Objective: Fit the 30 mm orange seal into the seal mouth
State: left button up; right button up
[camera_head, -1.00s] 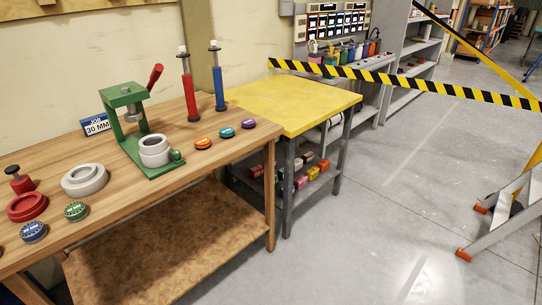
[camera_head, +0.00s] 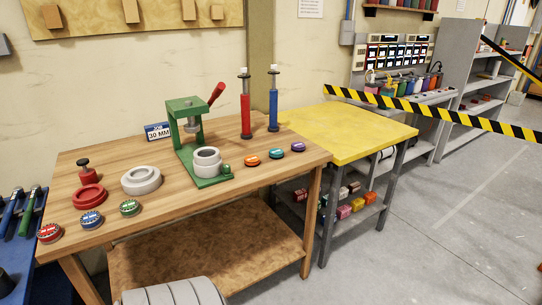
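The orange seal (camera_head: 251,160) lies flat on the wooden workbench, right of the green press (camera_head: 186,130). A teal seal (camera_head: 276,153) and a purple seal (camera_head: 298,147) lie in a row beyond it. A grey ring-shaped hub (camera_head: 207,160) stands on the press base; its round opening faces up and may be the seal mouth. A sign (camera_head: 158,132) behind the press reads 30 MM. No gripper shows in this view.
A red (camera_head: 246,105) and a blue (camera_head: 273,103) upright tool stand at the bench's back. A grey ring (camera_head: 141,180), red ring (camera_head: 89,197) and several round tins lie left. A yellow table (camera_head: 345,130) adjoins right. Striped tape (camera_head: 440,114) crosses the right.

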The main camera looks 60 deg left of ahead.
aim_at(209, 167)
jog(key=u, duration=0.1)
jog(key=i, duration=1.65)
jog(key=u, duration=0.55)
jog(key=i, duration=1)
jog(key=u, duration=1.6)
jog(key=i, duration=0.9)
jog(key=u, duration=0.8)
